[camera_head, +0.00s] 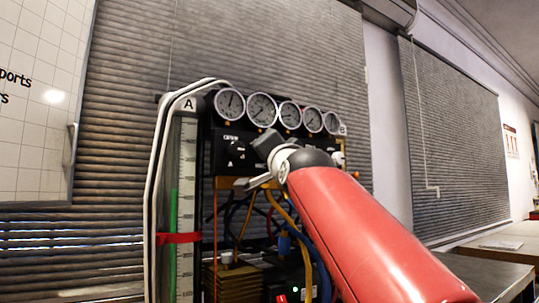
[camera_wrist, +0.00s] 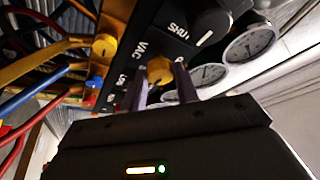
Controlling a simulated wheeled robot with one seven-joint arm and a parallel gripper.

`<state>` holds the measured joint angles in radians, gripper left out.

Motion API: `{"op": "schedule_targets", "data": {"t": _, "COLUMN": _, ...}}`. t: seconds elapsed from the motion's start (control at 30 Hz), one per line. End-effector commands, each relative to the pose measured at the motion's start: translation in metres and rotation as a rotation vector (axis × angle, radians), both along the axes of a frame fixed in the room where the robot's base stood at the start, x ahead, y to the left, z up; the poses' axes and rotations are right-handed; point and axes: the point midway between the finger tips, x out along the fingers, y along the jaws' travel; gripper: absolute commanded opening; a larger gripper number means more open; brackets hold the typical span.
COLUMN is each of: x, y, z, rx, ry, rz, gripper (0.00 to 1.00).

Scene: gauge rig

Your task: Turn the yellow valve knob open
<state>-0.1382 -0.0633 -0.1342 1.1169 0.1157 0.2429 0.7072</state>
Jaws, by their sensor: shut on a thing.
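The yellow valve knob (camera_wrist: 159,70) is on the black panel (camera_wrist: 128,62), near white lettering that reads "VAC". My gripper (camera_wrist: 161,80) has one finger on each side of this knob and is shut on it. The fingertips partly cover the knob's sides. In the head view my gripper (camera_head: 268,163) is at the front of the gauge rig, below the row of gauges. There the knob is hidden behind my gripper and arm, and its turned angle is hard to tell.
Several round gauges (camera_head: 262,109) line the rig's top. A black knob (camera_wrist: 211,22) is beside the yellow one, and a yellow fitting (camera_wrist: 103,47) is on the other side. Coloured hoses (camera_head: 238,218) hang below the panel. A clear scaled column (camera_head: 186,200) stands at left.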

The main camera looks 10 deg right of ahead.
Motion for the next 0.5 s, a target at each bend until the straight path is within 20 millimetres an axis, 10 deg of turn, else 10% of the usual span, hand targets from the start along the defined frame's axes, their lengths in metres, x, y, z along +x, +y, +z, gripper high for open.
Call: {"op": "schedule_targets", "data": {"t": 0.5, "x": 0.0008, "y": -0.0019, "z": -0.0080, "rx": -0.220, "ry": -0.075, "rz": -0.001, "gripper": 0.08}}
